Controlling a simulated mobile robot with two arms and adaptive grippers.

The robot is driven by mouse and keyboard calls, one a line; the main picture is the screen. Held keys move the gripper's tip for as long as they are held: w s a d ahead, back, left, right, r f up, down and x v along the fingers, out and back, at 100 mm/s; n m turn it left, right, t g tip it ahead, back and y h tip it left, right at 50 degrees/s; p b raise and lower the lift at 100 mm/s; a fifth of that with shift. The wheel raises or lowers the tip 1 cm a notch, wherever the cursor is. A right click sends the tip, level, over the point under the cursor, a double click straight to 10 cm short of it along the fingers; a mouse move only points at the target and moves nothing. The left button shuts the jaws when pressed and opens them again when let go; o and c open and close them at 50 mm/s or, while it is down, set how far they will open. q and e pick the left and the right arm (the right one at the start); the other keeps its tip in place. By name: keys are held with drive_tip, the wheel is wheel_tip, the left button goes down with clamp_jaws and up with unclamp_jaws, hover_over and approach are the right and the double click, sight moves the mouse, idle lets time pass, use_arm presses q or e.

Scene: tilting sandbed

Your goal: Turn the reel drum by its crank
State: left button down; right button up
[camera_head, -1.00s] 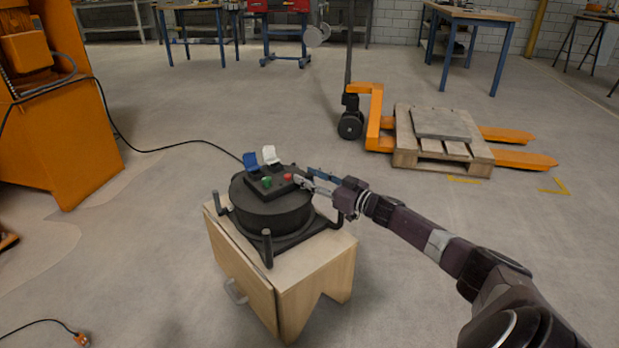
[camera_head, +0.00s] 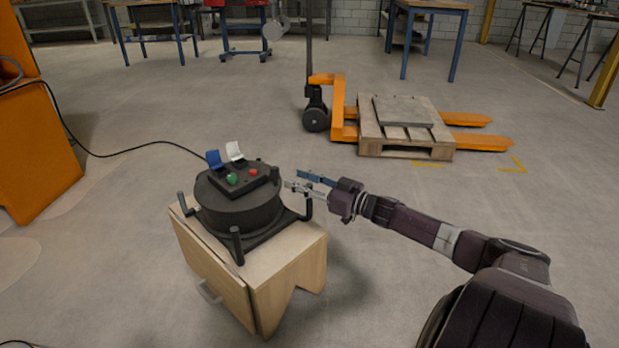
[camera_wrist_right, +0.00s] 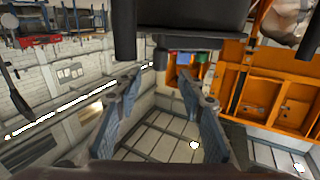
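The black round reel drum (camera_head: 240,213) lies on a dark frame with upright corner posts. On its top is a black box with a green button (camera_head: 231,179), a red button (camera_head: 253,172), a blue flap (camera_head: 214,159) and a white flap (camera_head: 234,151). I cannot make out a crank. My right gripper (camera_head: 306,183) is open and empty, just right of the drum, fingers pointing at it, apart from the red button. My left gripper is out of view.
The drum stands on a small wooden cabinet (camera_head: 300,262). A black cable (camera_head: 130,153) runs from behind it to an orange machine (camera_head: 35,150) at the left. An orange pallet jack (camera_head: 338,105) with a wooden pallet (camera_head: 368,135) stands behind right. Floor between is clear.

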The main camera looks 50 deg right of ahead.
drive_tip(key=shift+s+d, duration=0.15)
drive_tip(key=shift+s, duration=0.65)
drive_tip(key=shift+s+d, duration=0.15)
drive_tip(key=shift+s, duration=0.65)
drive_tip(key=shift+c, duration=0.4)
